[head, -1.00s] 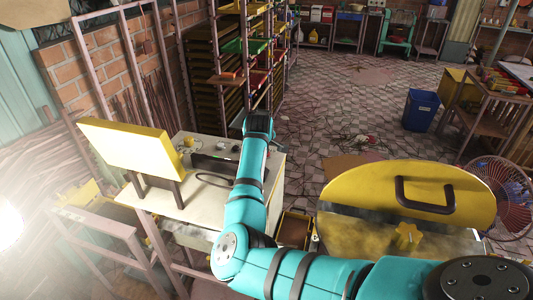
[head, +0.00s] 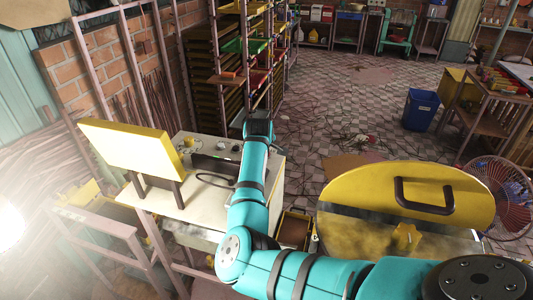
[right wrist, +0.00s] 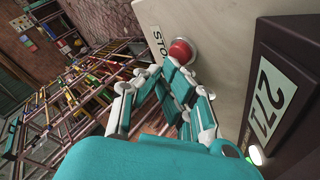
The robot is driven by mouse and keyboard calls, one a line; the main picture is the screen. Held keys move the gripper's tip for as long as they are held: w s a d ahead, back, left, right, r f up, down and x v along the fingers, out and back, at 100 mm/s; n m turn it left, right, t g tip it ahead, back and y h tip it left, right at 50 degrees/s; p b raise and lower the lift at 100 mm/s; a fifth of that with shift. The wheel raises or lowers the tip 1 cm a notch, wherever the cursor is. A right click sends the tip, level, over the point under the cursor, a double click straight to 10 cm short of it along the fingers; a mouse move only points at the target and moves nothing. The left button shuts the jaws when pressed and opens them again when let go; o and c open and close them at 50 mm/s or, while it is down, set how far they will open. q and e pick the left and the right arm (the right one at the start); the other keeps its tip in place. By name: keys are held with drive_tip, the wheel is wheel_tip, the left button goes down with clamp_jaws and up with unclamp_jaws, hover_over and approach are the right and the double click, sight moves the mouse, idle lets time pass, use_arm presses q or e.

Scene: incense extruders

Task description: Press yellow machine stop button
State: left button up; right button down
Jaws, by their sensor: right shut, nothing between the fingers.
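A round red button (right wrist: 181,52) sits on a pale panel (right wrist: 220,35) in the right wrist view, beside a partly hidden label (right wrist: 158,42) reading "STO". My right gripper (right wrist: 163,72) is shut and empty. Its fingertips are just below and left of the button; I cannot tell whether they touch it. In the head view my right arm reaches over a pale machine (head: 200,200) with a yellow panel (head: 128,150), and its wrist hides the fingers. The button cannot be made out there. My left gripper is not in view.
A dark box with a "271" label (right wrist: 273,107) stands close to the right of the gripper. A yellow-lidded drum (head: 350,195) is at the right in the head view, with a red fan (head: 507,195) beyond. A tall tray rack (head: 215,75) stands behind.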

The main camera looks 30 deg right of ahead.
drive_tip(key=shift+f, duration=0.55)
idle(0.4)
drive_tip(key=shift+r, duration=0.1)
drive_tip(key=shift+r+p, duration=0.9)
drive_tip(key=shift+p, duration=0.15)
wheel_tip(320, 180, up, 3)
drive_tip(key=p, duration=0.3)
drive_tip(key=shift+r+p, duration=0.6)
drive_tip(key=shift+r, duration=0.35)
